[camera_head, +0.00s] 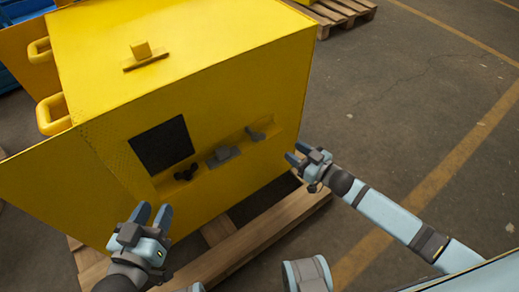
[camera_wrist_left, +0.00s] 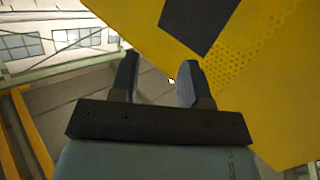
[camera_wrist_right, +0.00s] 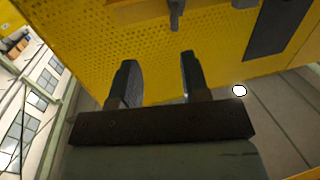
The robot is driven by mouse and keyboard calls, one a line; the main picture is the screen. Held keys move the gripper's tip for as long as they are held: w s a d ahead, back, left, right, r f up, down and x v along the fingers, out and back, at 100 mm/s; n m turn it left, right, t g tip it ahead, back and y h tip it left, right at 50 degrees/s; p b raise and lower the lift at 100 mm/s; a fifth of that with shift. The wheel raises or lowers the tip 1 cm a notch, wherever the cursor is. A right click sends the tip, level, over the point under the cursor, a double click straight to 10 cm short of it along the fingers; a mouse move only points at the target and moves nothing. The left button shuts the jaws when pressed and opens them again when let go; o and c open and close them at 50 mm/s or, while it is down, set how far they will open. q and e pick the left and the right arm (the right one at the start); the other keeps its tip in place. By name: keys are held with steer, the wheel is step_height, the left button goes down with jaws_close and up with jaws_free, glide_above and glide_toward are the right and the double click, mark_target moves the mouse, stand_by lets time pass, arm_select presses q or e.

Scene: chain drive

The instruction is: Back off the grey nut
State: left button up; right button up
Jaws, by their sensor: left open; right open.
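A yellow machine housing (camera_head: 245,95) has a recessed strip low on its front with small fittings in it. They are a dark knob-like part (camera_head: 186,172), a grey block (camera_head: 222,155) and a small grey part (camera_head: 256,133) at the right end. I cannot tell which of these is the grey nut. My right gripper (camera_head: 298,153) is open and empty, just right of the small grey part and apart from it. A grey fitting (camera_wrist_right: 175,14) shows ahead of its fingers in the right wrist view. My left gripper (camera_head: 153,212) is open and empty, in front of the housing's lower left.
A dark square panel (camera_head: 163,146) is on the housing front above the recess. A yellow door panel (camera_head: 60,185) sticks out at left. A wooden pallet (camera_head: 255,232) lies under the housing. Another pallet (camera_head: 338,12) is behind. The floor to the right is clear.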

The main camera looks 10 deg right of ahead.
mark_target(259, 136)
steer(key=shift+n+y, duration=0.3)
steer(key=shift+y, duration=0.5)
steer(key=b+x, duration=0.1)
steer(key=x, duration=0.3)
steer(key=a+b+x, duration=0.1)
steer(key=x, duration=0.3)
steer(key=s+f+b+x, duration=0.1)
steer(key=x, duration=0.2)
steer(key=shift+w+a, duration=0.3)
steer(key=shift+a, duration=0.15)
steer(key=shift+w+a+b, duration=0.3)
steer(key=shift+w, duration=0.05)
steer(key=shift+r, duration=0.1)
arm_select(q)
step_height(259, 136, up, 6)
steer(key=d+t+h, duration=0.2)
steer(key=t, duration=0.1)
steer(key=shift+s+h, duration=0.15)
steer(key=shift+h, duration=0.25)
arm_select(e)
steer(key=c, duration=0.7)
